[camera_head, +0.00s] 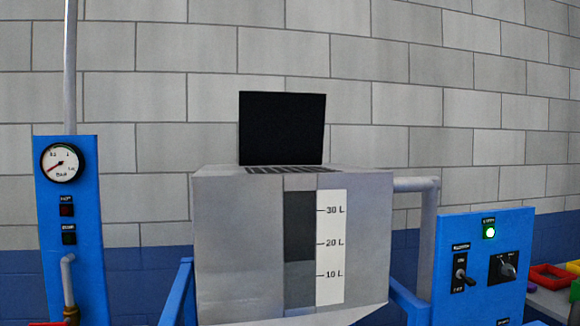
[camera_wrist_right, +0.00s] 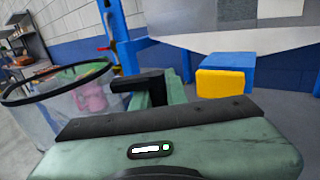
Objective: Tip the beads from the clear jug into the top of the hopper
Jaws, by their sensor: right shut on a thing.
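The hopper (camera_head: 240,245) is a grey metal box in the middle of the head view. A dark lid (camera_head: 282,128) stands raised at its back, and a slotted grille (camera_head: 290,169) shows on top. Its level window (camera_head: 299,230) is dark above and lighter grey below a line between 10 L and 20 L. The clear jug (camera_wrist_right: 50,115), with a black rim, is at the left of the right wrist view. A pinkish patch shows through its wall; I cannot tell whether it is beads. My right gripper (camera_wrist_right: 150,88) is shut on the jug. My left gripper is out of view.
A blue post with a pressure gauge (camera_head: 62,163) stands left of the hopper. A blue control box (camera_head: 482,265) with a lit green lamp stands right. Coloured bins (camera_head: 550,278) lie at far right. A yellow-fronted blue block (camera_wrist_right: 225,80) is under the hopper in the wrist view.

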